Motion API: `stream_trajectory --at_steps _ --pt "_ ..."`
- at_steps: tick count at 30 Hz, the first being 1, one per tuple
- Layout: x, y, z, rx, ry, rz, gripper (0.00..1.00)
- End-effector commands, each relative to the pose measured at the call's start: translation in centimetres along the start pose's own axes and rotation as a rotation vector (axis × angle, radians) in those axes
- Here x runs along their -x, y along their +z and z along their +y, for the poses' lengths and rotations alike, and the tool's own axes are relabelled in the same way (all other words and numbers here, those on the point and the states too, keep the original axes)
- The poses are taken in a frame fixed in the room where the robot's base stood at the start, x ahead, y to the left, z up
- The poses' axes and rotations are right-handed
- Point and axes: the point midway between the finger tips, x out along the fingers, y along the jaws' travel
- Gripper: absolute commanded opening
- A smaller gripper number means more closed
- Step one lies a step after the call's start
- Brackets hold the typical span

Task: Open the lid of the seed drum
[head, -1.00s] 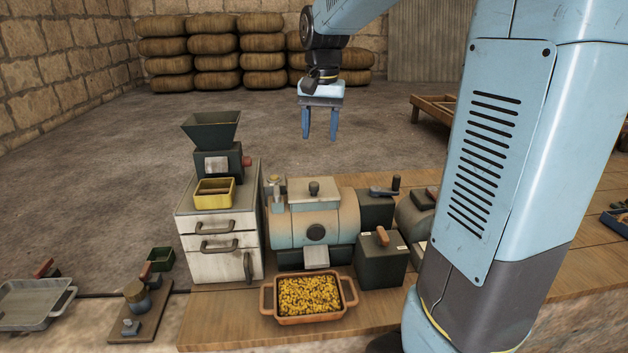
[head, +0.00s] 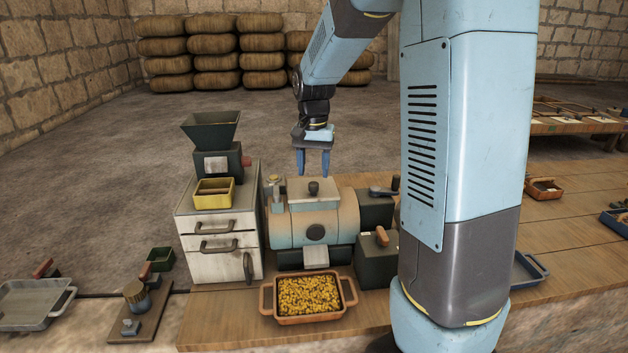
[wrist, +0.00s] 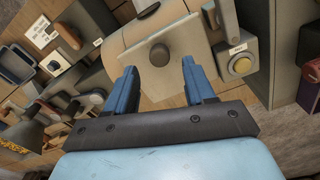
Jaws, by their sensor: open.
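The seed drum (head: 340,222) is a rounded beige and pale blue cylinder lying on its side on the wooden bench. Its flat beige lid (head: 328,199) is on top, with a dark round knob (head: 313,187) standing in the middle, and looks closed. My gripper (head: 313,174) is open and empty, with its blue fingers pointing down just above or behind the knob in the head view. In the wrist view the knob (wrist: 159,54) shows on the lid (wrist: 178,55), beyond and between the fingertips (wrist: 159,75). I see no contact.
A white drawer cabinet (head: 216,250) with a hopper mill (head: 211,150) and a yellow box (head: 213,193) stands left of the drum. A tray of yellow seeds (head: 268,302) sits in front. A dark box (head: 378,262) with a handle is at the right.

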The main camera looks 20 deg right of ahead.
Motion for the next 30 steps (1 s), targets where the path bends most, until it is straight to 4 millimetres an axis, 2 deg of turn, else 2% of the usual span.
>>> stream_trajectory --at_steps 3,9,20,30 --pt "-1.8 0.1 0.0 0.000 0.002 -0.003 0.54" --pt "-3.6 0.1 0.0 0.000 0.001 0.000 0.54" --pt "-4.0 0.1 0.0 0.001 0.000 0.000 0.54" --pt "-4.0 0.1 -0.1 0.001 0.000 0.000 0.23"
